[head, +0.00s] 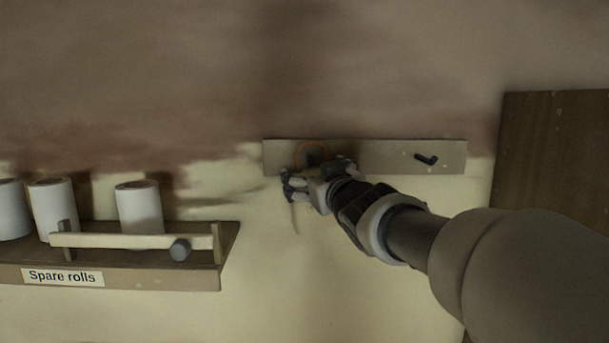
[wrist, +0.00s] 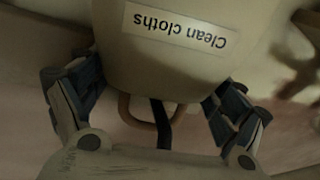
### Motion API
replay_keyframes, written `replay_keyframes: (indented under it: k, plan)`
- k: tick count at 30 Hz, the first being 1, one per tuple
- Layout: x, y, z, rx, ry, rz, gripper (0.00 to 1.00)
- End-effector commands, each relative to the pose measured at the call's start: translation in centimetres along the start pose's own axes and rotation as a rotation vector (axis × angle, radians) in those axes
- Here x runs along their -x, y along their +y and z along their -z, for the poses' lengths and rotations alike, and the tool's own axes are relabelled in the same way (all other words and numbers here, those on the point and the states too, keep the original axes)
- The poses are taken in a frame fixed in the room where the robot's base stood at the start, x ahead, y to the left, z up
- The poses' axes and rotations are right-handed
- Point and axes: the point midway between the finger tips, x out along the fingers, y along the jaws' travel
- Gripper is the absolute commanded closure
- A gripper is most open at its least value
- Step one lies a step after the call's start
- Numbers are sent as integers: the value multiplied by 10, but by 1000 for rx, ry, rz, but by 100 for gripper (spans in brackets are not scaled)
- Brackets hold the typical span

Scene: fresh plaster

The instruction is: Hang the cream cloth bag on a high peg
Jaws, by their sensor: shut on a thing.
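The cream cloth bag (wrist: 170,65) fills the upper middle of the wrist view, with a "Clean cloths" label upside down there. Its tan loop (wrist: 126,112) shows below it, with a dark bar, apparently a peg (wrist: 163,125), within or across the loop. My gripper (wrist: 152,95) is shut on the bag, one finger at each side. In the head view, my gripper (head: 312,180) is at the left part of the peg board (head: 380,155). The loop (head: 313,143) shows there around a dark spot. The bag's body is hard to make out there. I cannot tell whether the peg bears the loop.
A dark bent peg (head: 427,160) on the board's right part is bare. A shelf (head: 150,275) labelled "Spare rolls" holds white rolls (head: 140,207) behind a rail at left. A brown panel (head: 555,150) stands at right. The wall below the board is clear.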

Motion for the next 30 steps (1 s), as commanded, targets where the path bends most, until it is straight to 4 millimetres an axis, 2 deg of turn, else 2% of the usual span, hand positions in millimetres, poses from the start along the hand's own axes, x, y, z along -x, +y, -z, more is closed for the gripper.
replay_keyframes:
  k: [30]
  plan:
    - [0,-4,-19,1,3,0,61]
